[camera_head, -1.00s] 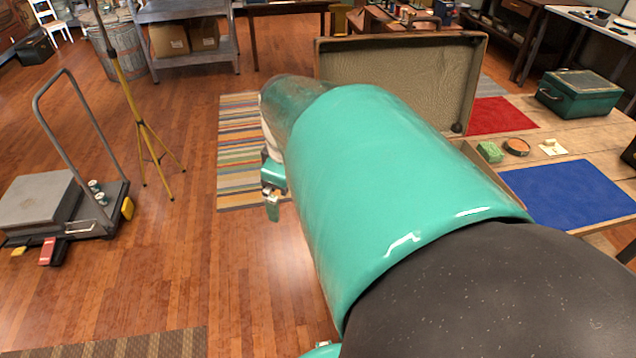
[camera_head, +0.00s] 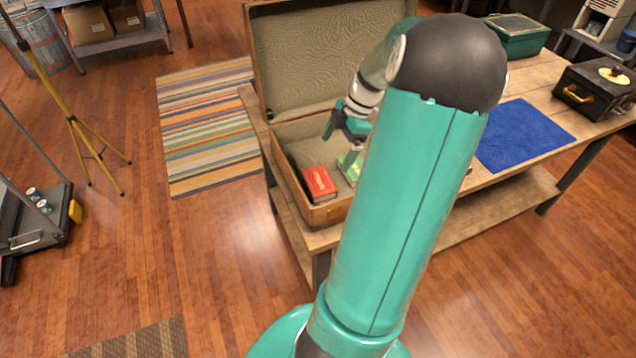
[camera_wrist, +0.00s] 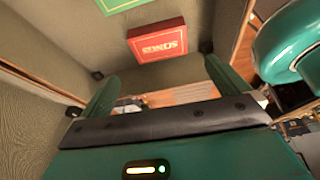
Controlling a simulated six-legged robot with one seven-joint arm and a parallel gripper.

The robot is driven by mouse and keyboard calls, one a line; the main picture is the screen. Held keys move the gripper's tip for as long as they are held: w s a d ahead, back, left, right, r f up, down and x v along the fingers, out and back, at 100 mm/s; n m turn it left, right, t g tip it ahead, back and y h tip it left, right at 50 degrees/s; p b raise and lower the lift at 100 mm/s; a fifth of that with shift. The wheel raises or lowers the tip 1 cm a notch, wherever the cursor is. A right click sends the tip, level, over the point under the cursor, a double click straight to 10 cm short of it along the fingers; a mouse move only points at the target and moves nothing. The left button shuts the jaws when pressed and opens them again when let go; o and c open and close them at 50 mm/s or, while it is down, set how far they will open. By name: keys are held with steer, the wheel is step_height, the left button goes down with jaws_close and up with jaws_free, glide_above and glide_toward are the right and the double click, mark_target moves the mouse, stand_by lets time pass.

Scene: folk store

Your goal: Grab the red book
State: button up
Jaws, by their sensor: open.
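The red book (camera_head: 319,184) lies inside the open suitcase (camera_head: 328,214), near its front wall. In the wrist view the red book (camera_wrist: 157,41) shows pale lettering on its cover. A green book (camera_wrist: 118,3) is beside it, cut off by the frame edge, and a green item (camera_head: 349,166) shows beside the red book in the head view. My gripper (camera_head: 347,140) is over the suitcase, above and behind the red book. In the wrist view its two green fingers (camera_wrist: 162,78) are apart with nothing between them. The red book appears beyond the fingertips, not touched.
The suitcase lid (camera_head: 310,60) stands upright behind my gripper. The suitcase rests on a wooden table (camera_head: 525,195) with a blue mat (camera_head: 520,133), a green case (camera_head: 517,36) and a black box (camera_head: 598,88) to the right. A striped rug (camera_head: 205,130) lies on the floor left.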

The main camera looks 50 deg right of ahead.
mark_target(320, 180)
steer(key=x, duration=1.1)
steer(key=shift+f, duration=0.25)
steer(key=shift+c, duration=0.4)
steer(key=c, duration=0.6)
steer(key=shift+r, duration=0.1)
